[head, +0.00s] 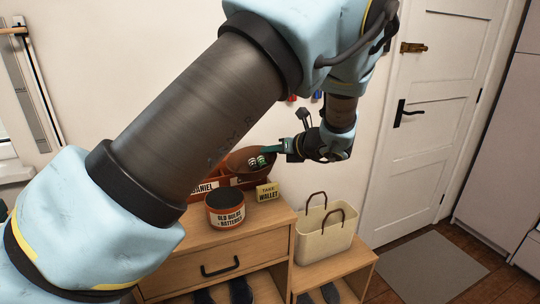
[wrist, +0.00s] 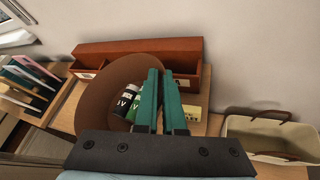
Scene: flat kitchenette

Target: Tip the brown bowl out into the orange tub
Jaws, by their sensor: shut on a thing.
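The brown bowl (head: 236,161) is held up above the cabinet, a little above and behind the orange tub in the head view. My gripper (head: 268,150) is shut on the bowl's right rim. Its green fingers (wrist: 166,100) cross the rim in the wrist view, where the bowl (wrist: 98,97) also shows. Several black and green batteries (wrist: 127,101) lie inside the bowl. The orange tub (head: 225,217), with a dark opening and a label about old bulbs and batteries, stands on the cabinet top. I cannot make out the tub in the wrist view.
A red-brown organizer box (wrist: 140,50) stands against the wall behind the bowl. A cream basket (head: 325,232) stands on the lower bench at right. Upright folders (wrist: 28,82) are at far left in the wrist view.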

